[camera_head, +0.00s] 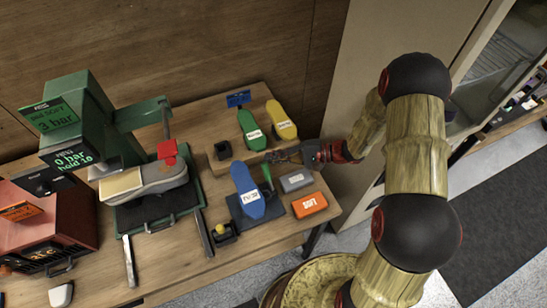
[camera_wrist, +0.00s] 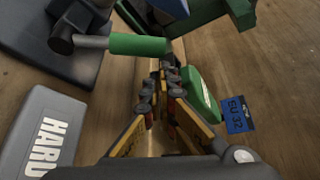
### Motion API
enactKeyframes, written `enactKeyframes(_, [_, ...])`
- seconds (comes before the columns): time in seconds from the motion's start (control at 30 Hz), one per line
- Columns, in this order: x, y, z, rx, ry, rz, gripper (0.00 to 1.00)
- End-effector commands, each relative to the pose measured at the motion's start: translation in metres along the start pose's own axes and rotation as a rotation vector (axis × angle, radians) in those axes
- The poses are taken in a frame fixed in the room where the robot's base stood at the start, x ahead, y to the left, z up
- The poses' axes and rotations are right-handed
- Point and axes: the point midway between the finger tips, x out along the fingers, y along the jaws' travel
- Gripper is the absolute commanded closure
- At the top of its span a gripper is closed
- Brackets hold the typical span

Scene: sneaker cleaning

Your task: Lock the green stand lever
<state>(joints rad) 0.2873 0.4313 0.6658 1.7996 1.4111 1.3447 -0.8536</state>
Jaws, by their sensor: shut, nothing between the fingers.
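The green stand lever (camera_head: 266,173) stands up beside the blue shoe form (camera_head: 247,191) on its dark base plate. In the wrist view the lever's green grip (camera_wrist: 140,45) lies across the top, on a dark metal shaft. My gripper (camera_head: 275,157) reaches in from the right, just behind the lever. In the wrist view my gripper (camera_wrist: 170,68) is shut and empty, its fingertips close to the right end of the green grip. I cannot tell whether they touch it.
A grey block (camera_head: 296,180) and an orange SOFT block (camera_head: 310,204) lie right of the lever. Green (camera_head: 250,130) and yellow (camera_head: 282,120) shoe forms stand behind my gripper. A green press (camera_head: 95,125) with a sneaker (camera_head: 150,182) is at left.

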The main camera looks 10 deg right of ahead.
Motion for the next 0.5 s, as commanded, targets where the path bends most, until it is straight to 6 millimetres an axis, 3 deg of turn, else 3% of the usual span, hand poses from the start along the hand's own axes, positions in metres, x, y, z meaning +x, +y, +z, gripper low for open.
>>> enactKeyframes(0.5, [-0.0037,-0.0024,0.0063,-0.062,0.0,-0.037,1.0])
